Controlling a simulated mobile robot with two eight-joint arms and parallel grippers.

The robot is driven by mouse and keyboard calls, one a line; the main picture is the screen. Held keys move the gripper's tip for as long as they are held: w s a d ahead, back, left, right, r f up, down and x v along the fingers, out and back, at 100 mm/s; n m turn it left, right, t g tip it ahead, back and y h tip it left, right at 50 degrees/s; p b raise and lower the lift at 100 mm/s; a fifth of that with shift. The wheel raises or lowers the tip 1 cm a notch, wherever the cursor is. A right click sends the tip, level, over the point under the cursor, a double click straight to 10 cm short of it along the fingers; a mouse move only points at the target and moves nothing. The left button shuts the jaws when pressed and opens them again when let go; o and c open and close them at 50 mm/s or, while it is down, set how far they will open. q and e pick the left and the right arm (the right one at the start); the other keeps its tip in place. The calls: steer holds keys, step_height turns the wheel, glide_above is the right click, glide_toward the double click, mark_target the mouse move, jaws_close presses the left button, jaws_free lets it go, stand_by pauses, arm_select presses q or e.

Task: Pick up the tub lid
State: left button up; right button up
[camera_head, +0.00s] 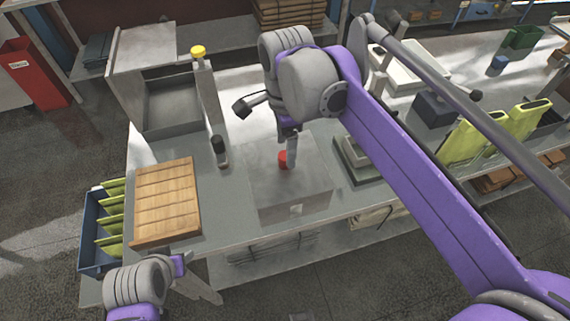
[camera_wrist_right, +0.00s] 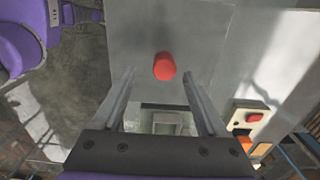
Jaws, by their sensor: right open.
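A red knob (camera_head: 283,159) stands upright on the flat grey top of a box-like tub (camera_head: 290,200) on the workbench. The flat top looks like the tub lid (camera_head: 262,165); I cannot make out a seam clearly. In the right wrist view the red knob (camera_wrist_right: 164,66) shows against the grey lid (camera_wrist_right: 150,30). My right gripper (camera_head: 290,150) points down just above the lid, close by the knob. Its two fingers (camera_wrist_right: 158,78) are apart with nothing between them. My left arm (camera_head: 140,285) shows at the bottom left; its finger state is unclear.
A slatted wooden board (camera_head: 166,202) and a dark-capped bottle (camera_head: 219,151) stand left of the tub. A grey open housing (camera_head: 172,100) and a yellow-capped post (camera_head: 198,52) stand behind. A scale-like device (camera_head: 362,160) is close on the right.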

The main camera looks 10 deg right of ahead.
mark_target(285, 155)
steer(key=f, duration=0.5)
steer(key=shift+w, duration=0.35)
steer(key=shift+r, duration=0.1)
jaws_close()
